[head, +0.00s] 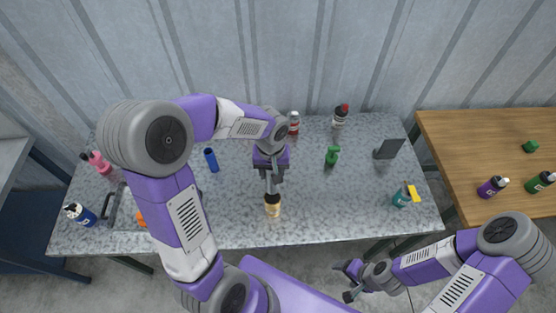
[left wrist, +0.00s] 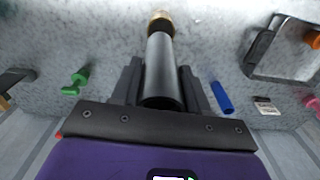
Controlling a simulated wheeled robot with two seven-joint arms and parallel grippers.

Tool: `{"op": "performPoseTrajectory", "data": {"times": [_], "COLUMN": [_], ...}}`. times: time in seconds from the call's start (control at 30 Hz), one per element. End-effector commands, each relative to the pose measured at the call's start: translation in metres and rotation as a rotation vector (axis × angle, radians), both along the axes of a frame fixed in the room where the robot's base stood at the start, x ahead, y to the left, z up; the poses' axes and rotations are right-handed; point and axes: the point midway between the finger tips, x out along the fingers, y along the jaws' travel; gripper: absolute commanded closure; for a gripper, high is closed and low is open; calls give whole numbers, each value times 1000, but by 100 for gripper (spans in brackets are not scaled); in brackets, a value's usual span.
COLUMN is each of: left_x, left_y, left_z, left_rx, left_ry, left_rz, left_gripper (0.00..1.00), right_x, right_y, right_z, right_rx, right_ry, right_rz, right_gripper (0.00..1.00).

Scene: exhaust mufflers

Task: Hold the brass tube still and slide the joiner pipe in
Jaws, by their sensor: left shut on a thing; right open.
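The grey joiner pipe (head: 270,188) is held by my left gripper (head: 271,176), which is shut on it above the table. In the left wrist view the joiner pipe (left wrist: 163,70) runs between the two dark fingers (left wrist: 160,88). The brass tube (head: 273,209) stands on the table just below the pipe, with a dark upper part. It also shows at the pipe's far end in the left wrist view (left wrist: 160,20). I cannot tell whether the pipe's end is inside the tube or only over it. My right gripper (head: 346,281) is open and empty, off the table's front edge.
A black-framed tray (left wrist: 283,50) lies at the left of the table.

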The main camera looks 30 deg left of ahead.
Motion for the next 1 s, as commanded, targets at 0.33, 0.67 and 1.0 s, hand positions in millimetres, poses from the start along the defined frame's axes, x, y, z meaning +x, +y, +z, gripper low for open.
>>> {"op": "performPoseTrajectory", "data": {"times": [0.33,0.67,1.0], "left_x": [0,0,0], "left_y": [0,0,0], "left_z": [-27,-43,-43], "left_rx": [0,0,0], "left_ry": [0,0,0], "left_rz": [-1,1,0], "left_gripper": [100,100,100], "right_x": [0,0,0], "right_y": [0,0,0], "right_z": [-20,-31,-30], "right_rx": [0,0,0], "right_ry": [0,0,0], "right_rz": [0,0,0], "right_gripper": [22,22,20]}}
